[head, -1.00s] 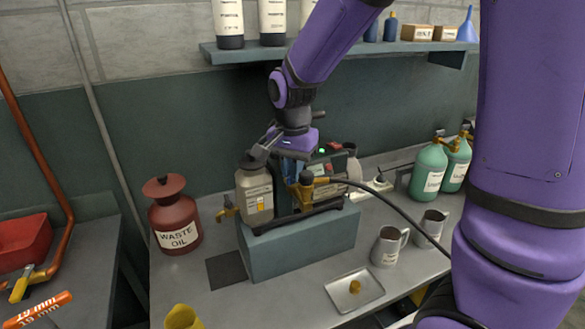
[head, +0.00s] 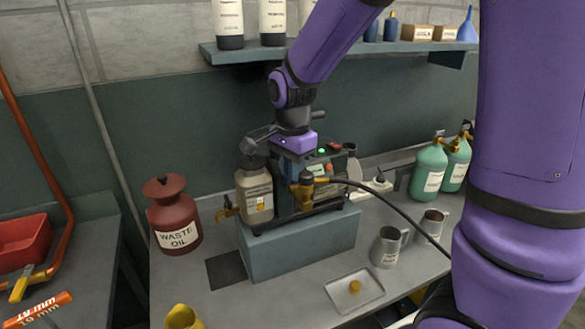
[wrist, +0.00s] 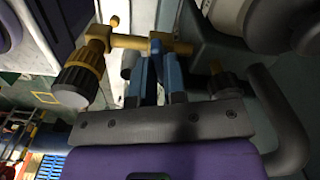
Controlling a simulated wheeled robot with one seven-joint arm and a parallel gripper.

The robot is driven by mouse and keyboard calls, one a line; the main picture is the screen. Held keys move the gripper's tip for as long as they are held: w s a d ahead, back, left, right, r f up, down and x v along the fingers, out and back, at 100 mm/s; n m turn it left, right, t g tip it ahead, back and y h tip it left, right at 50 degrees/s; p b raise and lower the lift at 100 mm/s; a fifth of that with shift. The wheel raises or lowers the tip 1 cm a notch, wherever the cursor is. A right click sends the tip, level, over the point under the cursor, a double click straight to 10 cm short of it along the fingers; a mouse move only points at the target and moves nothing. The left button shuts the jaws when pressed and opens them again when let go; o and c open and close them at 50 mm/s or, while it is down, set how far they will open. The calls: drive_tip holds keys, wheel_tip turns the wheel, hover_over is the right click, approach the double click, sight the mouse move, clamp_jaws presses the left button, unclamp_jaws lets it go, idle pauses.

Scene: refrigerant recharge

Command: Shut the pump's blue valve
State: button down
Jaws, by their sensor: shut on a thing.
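The pump (head: 322,190) stands on a blue-grey block on the bench, with brass fittings at its front. My gripper (wrist: 158,62) points down over the pump. In the wrist view its two blue fingers are close together at a brass pipe (wrist: 125,42), shut on the blue valve. The valve's handle is mostly hidden between the fingers, and its angle cannot be told. In the head view my wrist hides the grip. A black and yellow knob (wrist: 80,77) sits on the brass pipe, left of the fingers.
A pale bottle (head: 255,192) stands close left of the grip. A black hose (head: 390,202) runs from the brass fitting (head: 303,190) to the right. A red waste oil can (head: 174,218), metal jugs (head: 388,247), a tray (head: 340,303) and green cylinders (head: 429,170) stand around the pump.

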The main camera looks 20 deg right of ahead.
drive_tip(key=shift+m, duration=0.9)
drive_tip(key=shift+m, duration=0.7)
drive_tip(key=c, duration=1.1)
unclamp_jaws()
drive_tip(key=shift+r, duration=0.1)
wheel_tip(320, 180, up, 9)
drive_tip(key=shift+f, duration=0.1)
